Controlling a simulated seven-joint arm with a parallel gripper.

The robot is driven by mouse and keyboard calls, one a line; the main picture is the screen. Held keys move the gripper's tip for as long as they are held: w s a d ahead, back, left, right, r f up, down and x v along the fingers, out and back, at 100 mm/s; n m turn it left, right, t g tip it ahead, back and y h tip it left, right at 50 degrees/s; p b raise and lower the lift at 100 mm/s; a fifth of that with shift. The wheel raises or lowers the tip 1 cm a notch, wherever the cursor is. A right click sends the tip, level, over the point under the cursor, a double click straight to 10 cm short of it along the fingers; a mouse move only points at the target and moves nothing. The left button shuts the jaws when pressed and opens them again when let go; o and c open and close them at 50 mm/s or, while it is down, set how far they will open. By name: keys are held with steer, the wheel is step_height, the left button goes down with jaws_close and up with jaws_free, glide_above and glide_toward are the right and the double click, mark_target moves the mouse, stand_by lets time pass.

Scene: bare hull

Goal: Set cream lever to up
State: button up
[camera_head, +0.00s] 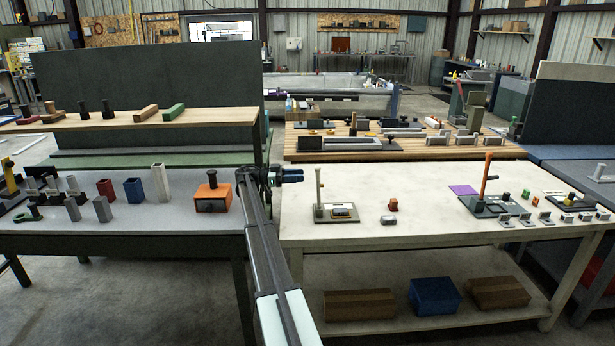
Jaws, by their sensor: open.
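The cream lever (318,186) rises nearly upright from the left side of a dark base plate (349,218) on the pale table. The plate also carries a small panel with yellow marks. My gripper (301,175) is open and empty, pointing right. In the picture it is just left of the cream lever's upper part. I see no contact between them, but the depth gap is hard to judge. A second lever, orange (487,172), leans on its own dark base further right.
A purple square (463,190) lies further right. An orange box (213,197) stands on the left table. The pale table's front middle is clear.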

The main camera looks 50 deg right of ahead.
steer(key=v, duration=0.7)
steer(key=shift+w+a, duration=0.3)
steer(key=s+a+f+n+t, duration=0.3)
steer(key=s+a+f+n, duration=0.15)
steer(key=a, duration=0.25)
steer(key=s+a+f+n+t, duration=0.25)
steer(key=s+a+f, duration=0.2)
steer(key=a, duration=0.25)
steer(key=s+a+f+n+t+y, duration=0.1)
steer(key=s+a+f+n+y, duration=0.1)
steer(key=s+a+f+n, duration=0.65)
steer(key=s+a+f+m+t+y, duration=0.1)
steer(key=a+f, duration=0.4)
steer(key=f, duration=0.8)
steer(key=s+a+f+n+y, duration=0.2)
steer(key=s+a+f+n, duration=0.4)
steer(key=f, duration=0.5)
steer(key=s+a+f+n+y, duration=0.2)
steer(key=s+a+f, duration=0.3)
steer(key=s+a, duration=0.3)
steer(key=s+a+f+n+g+y, duration=0.1)
steer(key=s+a+f, duration=0.4)
steer(key=s, duration=0.8)
steer(key=s+a+f+n+y, duration=0.3)
steer(key=s+a+f+y, duration=0.1)
steer(key=s+a, duration=0.6)
steer(key=shift+s+a+f+y, duration=0.4)
steer(key=shift+a+f, duration=0.1)
steer(key=shift+a, duration=0.6)
steer(key=shift+n+g, duration=0.25)
